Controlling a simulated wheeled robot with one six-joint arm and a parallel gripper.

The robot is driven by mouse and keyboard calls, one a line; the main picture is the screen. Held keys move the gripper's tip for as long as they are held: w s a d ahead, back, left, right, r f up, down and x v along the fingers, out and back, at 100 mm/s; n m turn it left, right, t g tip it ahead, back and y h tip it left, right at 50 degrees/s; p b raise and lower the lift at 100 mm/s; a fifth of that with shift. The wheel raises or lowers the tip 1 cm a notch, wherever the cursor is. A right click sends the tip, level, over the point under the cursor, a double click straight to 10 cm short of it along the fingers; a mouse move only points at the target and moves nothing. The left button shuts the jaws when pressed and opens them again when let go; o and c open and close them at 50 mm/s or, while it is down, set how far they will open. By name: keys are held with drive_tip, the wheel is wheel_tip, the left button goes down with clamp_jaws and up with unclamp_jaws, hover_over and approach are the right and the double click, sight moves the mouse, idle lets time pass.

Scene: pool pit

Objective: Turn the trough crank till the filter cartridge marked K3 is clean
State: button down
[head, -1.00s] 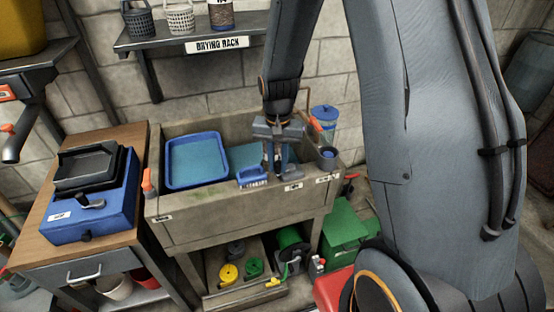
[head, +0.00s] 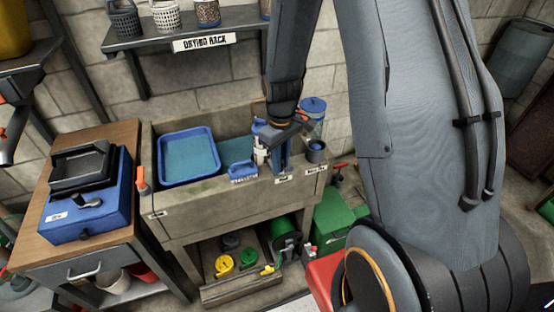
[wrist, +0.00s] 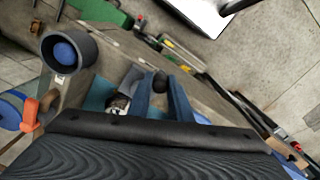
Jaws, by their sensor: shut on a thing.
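The stone trough (head: 225,205) stands against the wall, with water in its basin. My gripper (head: 282,162) points down over its right front rim. In the wrist view its two blue fingers (wrist: 163,98) are closed about a small black knob (wrist: 160,80), which looks like the crank's handle; the rest of the crank is hidden. A pale upright piece (head: 260,152) shows just left of the fingers; I cannot tell whether it is the cartridge. In the wrist view a small whitish-brown thing (wrist: 119,103) lies left of the fingers. No K3 mark is readable.
A blue tray (head: 188,132) sits in the trough's left part. A blue brush (head: 243,171) lies on the front rim. A dark cup (head: 316,153) stands close right of my gripper. Baskets (head: 166,16) stand on the drying rack (head: 225,30) above.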

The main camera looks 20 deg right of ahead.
drive_tip(key=shift+s+d+n+p, duration=0.1)
drive_tip(key=shift+d+n, duration=0.15)
drive_tip(key=shift+n, duration=0.35)
drive_tip(key=shift+w+d+n+p, duration=0.1)
drive_tip(key=shift+d+n, duration=0.15)
drive_tip(key=shift+n, duration=0.35)
drive_tip(key=shift+s+d+n+p, duration=0.1)
drive_tip(key=shift+d+n, duration=0.15)
drive_tip(key=shift+n, duration=0.35)
drive_tip(key=c, duration=1.6)
unclamp_jaws()
drive_tip(key=shift+r, duration=0.15)
drive_tip(key=shift+r+b, duration=0.85)
drive_tip(key=shift+r, duration=2.95)
